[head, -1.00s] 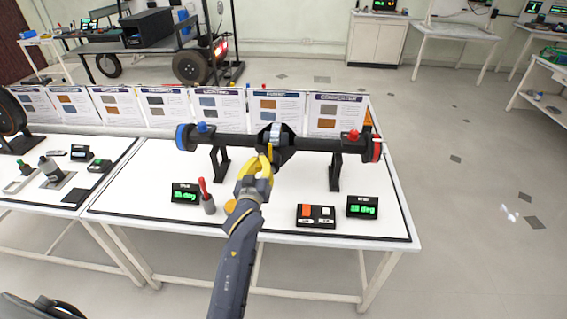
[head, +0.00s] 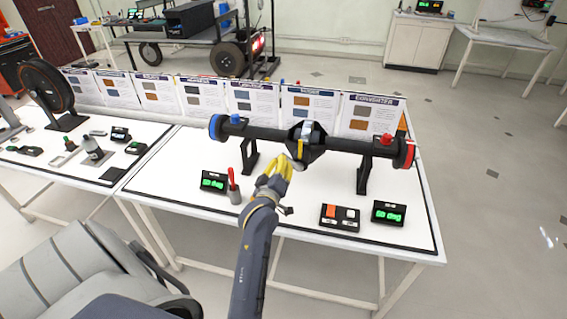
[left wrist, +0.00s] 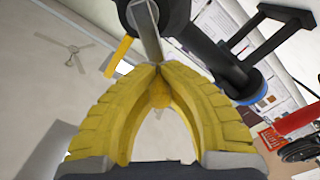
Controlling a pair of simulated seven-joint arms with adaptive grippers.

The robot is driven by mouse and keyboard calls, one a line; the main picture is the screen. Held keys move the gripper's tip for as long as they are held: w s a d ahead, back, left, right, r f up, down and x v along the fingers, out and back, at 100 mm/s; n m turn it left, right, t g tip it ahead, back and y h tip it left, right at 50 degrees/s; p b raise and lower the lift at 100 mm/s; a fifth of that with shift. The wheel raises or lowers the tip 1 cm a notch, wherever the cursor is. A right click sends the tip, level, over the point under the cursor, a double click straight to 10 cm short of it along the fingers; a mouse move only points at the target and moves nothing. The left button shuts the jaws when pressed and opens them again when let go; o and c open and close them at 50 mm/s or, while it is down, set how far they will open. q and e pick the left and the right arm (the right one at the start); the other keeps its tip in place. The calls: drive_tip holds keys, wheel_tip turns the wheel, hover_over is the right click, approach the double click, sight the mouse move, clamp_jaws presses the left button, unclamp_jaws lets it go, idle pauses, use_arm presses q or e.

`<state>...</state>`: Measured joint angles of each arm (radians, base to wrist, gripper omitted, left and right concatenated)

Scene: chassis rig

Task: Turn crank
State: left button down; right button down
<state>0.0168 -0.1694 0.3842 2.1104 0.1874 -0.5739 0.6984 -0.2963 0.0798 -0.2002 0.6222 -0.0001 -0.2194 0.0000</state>
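A dark axle (head: 345,146) stands level on two black supports on the white table, with a round housing (head: 307,142) in its middle. A silver crank arm (left wrist: 147,35) reaches from the housing to my left fingertips in the left wrist view. A round yellow handle end (left wrist: 160,95) sits between the fingers. My left gripper (head: 281,168) has yellow fingers and is in front of the housing; its tips (left wrist: 157,70) are nearly together, apparently closed around the handle. The fingers hide most of the grip. My right gripper is out of view.
A red-handled tool (head: 232,187) stands close to my left arm. Posters (head: 310,102) line the back edge.

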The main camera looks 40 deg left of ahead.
use_arm(q)
drive_tip(key=c, duration=1.6)
unclamp_jaws()
drive_tip(key=shift+s+a+r, duration=0.15)
drive_tip(key=shift+a+r, duration=0.05)
drive_tip(key=shift+a, duration=0.15)
drive_tip(key=shift+c, duration=0.2)
drive_tip(key=o, duration=0.3)
drive_tip(key=shift+d+f, duration=0.15)
drive_tip(key=shift+o, duration=0.2)
wheel_tip(320, 180, up, 10)
drive_tip(key=shift+r, duration=0.1)
